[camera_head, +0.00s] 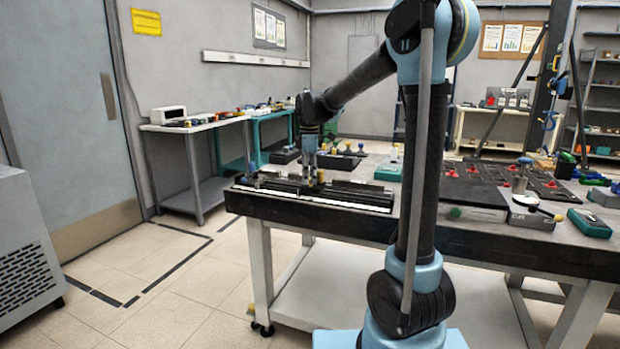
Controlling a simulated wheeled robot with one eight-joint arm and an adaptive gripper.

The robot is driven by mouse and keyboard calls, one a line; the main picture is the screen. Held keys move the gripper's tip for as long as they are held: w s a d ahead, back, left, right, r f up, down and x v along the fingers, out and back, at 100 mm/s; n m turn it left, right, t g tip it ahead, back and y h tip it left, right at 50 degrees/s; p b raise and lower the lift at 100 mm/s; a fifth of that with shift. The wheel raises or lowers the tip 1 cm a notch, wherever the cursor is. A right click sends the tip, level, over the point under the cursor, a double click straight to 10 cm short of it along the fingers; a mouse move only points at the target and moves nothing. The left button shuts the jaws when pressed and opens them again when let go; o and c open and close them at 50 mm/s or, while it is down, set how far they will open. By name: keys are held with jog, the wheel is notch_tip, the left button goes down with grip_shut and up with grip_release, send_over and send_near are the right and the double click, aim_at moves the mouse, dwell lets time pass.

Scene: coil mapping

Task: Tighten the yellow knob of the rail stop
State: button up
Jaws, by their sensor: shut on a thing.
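My gripper (309,178) points straight down over the left end of the workbench, at a long black rail fixture (345,196) with a pale front strip. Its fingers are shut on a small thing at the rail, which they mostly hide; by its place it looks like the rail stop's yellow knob. A small yellowish upright piece (321,176) shows just right of the fingertips. At this size I cannot tell whether it is part of the same stop, or how far the knob is turned.
Black trays with coloured knobs (340,161) stand behind the rail. A teal box (388,172) lies to its right. Black panels with red parts (500,178) and another teal box (589,223) fill the bench's right side. My arm hides part of the bench's middle.

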jog(key=o, duration=1.1)
jog(key=shift+c, duration=0.2)
notch_tip(320, 180, up, 12)
